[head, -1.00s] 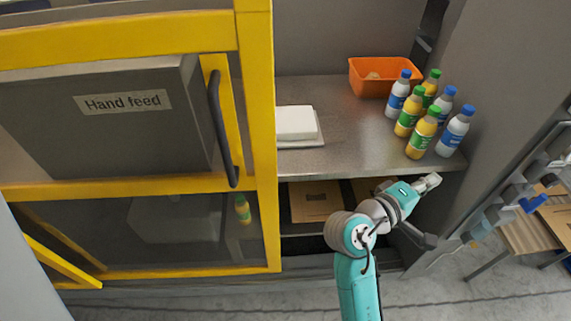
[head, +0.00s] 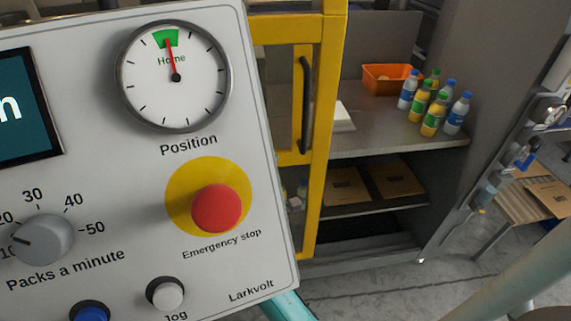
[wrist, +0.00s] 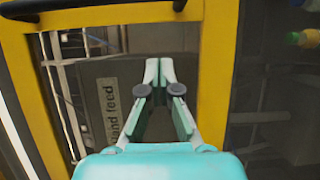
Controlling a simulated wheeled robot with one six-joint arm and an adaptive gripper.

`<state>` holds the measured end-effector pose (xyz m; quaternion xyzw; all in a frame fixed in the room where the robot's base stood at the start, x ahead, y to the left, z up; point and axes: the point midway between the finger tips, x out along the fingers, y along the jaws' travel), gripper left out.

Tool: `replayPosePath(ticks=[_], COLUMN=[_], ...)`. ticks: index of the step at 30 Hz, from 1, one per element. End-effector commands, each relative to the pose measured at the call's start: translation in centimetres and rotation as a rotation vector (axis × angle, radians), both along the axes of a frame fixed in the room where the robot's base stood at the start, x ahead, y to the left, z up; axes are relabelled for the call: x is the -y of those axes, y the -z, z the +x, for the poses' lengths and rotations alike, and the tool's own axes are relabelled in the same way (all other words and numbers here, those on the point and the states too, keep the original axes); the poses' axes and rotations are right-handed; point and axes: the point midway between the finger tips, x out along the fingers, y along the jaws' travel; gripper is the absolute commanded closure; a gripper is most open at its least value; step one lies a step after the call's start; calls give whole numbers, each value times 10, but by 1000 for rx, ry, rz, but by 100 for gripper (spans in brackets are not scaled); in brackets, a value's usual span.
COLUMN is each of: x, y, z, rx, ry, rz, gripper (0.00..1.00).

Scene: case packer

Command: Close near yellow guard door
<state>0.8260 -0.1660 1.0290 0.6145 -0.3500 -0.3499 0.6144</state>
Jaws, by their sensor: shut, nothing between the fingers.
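A yellow-framed guard door (head: 325,130) with a dark vertical handle (head: 307,105) stands just right of the control panel in the head view. The opening to its right is uncovered. Much of the door is hidden behind the panel. In the wrist view a yellow frame (wrist: 215,80) fills much of the picture, with a dark bar (wrist: 60,6) along its top. A "Hand feed" label (wrist: 110,110) shows within the frame. My gripper (wrist: 158,66) is shut and empty in front of the frame; I cannot tell whether it touches it. The head view does not show my gripper.
A control panel (head: 110,185) with a red emergency stop button (head: 216,208) stands close at the left. Several bottles (head: 433,115) and an orange bin (head: 390,78) stand on the shelf (head: 390,137). Flat cartons (head: 400,180) lie below. Grey floor (head: 375,285) shows in front.

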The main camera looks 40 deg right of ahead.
Motion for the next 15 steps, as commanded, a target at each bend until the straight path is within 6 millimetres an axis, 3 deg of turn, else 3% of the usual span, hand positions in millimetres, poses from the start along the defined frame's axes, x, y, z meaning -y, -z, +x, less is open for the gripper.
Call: replayPosePath(ticks=[7,15], x=[41,63], y=[-1,0], z=[23,0], rx=[0,-2], ry=[4,1], rz=[0,-1], gripper=[100,100])
